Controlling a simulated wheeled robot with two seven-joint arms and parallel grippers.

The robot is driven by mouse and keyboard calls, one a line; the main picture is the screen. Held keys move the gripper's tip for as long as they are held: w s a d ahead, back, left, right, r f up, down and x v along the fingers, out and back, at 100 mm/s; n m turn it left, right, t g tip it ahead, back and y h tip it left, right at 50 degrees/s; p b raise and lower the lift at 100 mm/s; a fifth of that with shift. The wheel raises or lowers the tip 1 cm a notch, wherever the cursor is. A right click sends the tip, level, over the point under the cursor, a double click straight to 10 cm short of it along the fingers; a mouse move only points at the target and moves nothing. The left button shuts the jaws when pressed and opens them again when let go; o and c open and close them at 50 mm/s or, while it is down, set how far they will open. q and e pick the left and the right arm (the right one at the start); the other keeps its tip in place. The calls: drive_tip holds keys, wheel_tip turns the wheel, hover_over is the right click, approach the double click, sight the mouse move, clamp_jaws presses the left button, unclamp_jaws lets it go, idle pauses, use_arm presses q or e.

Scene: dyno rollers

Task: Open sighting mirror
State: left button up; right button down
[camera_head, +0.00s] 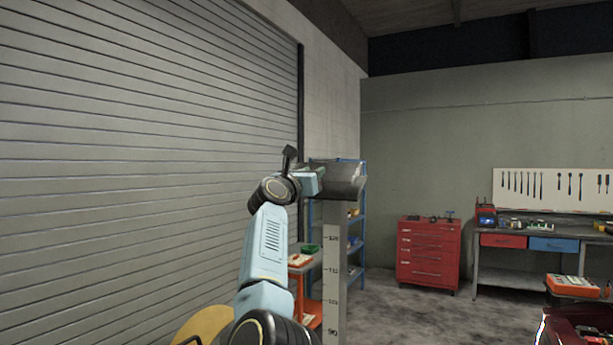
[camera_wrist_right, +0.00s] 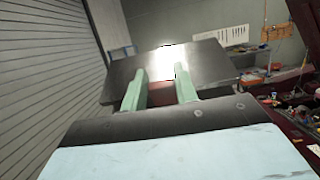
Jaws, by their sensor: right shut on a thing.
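The sighting mirror (camera_head: 345,184) is a dark grey, box-like piece at the top of an upright post (camera_head: 334,270) marked with a number scale. In the right wrist view it shows as a dark flat panel (camera_wrist_right: 215,70) with a bright glare patch. My right gripper (camera_head: 319,181) reaches its left side in the head view. In the wrist view the two green fingers of my right gripper (camera_wrist_right: 161,76) are shut on the mirror with a small gap between them, where a dark red part shows. The exact contact is hidden. My left gripper is not in view.
A grey roller door (camera_head: 140,150) fills the left. A blue shelf rack (camera_head: 356,235) stands behind the post. A red tool cabinet (camera_head: 428,255) and a workbench (camera_head: 530,237) stand at the back right. Grey floor (camera_head: 420,310) is open between them and the post.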

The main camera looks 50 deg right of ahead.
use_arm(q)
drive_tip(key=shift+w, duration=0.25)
use_arm(e)
drive_tip(key=shift+s+r, duration=0.1)
drive_tip(key=shift+r, duration=0.1)
drive_tip(key=c, duration=1.5)
unclamp_jaws()
drive_tip(key=o, duration=0.4)
drive_tip(key=shift+d+f, duration=0.2)
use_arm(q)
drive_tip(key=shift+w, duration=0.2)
use_arm(e)
drive_tip(key=shift+a, duration=0.1)
use_arm(q)
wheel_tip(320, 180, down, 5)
drive_tip(key=b, duration=0.5)
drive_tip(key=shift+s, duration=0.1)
use_arm(e)
drive_tip(key=v, duration=1.3)
drive_tip(key=shift+a+f, duration=0.1)
drive_tip(key=shift+a, duration=0.05)
